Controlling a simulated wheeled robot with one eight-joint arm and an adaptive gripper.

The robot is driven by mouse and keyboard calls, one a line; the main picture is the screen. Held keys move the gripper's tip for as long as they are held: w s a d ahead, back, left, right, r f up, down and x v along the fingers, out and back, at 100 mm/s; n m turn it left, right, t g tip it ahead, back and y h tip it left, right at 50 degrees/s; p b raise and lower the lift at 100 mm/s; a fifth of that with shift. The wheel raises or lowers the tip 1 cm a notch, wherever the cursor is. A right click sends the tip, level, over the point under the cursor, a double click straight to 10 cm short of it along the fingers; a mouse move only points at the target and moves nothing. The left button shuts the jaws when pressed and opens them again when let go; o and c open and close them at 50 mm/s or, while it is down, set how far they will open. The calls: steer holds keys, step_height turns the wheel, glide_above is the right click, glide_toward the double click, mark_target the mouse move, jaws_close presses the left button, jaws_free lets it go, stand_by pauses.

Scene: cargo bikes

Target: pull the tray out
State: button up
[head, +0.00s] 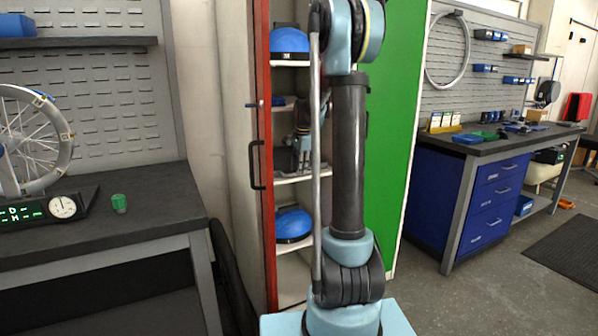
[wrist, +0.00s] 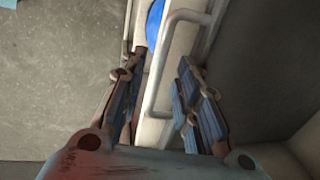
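A pale tray front (wrist: 181,42) with a light bent bar handle (wrist: 155,82) shows in the wrist view. My gripper (wrist: 159,66) is open, with one finger on each side of the handle. I cannot tell whether either finger touches it. In the head view my gripper (head: 303,150) is inside the tall cabinet, at the middle shelf, partly hidden by my own arm. The tray is hard to make out there. Part of a blue rounded object (wrist: 154,22) shows behind the left finger in the wrist view.
The cabinet has a red-edged door (head: 265,190) with a black handle on the left and a green panel (head: 400,130) on the right. Blue domed objects sit on its upper (head: 289,42) and lower (head: 293,224) shelves. Workbenches stand left (head: 130,205) and right (head: 440,160).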

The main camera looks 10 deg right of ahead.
steer(key=shift+w+f, duration=0.1)
steer(key=shift+f, duration=0.45)
jaws_close()
steer(key=s+d, duration=0.4)
steer(key=s, duration=0.9)
steer(key=s+d, duration=0.5)
steer(key=s, duration=0.9)
steer(key=shift+s, duration=0.25)
jaws_free()
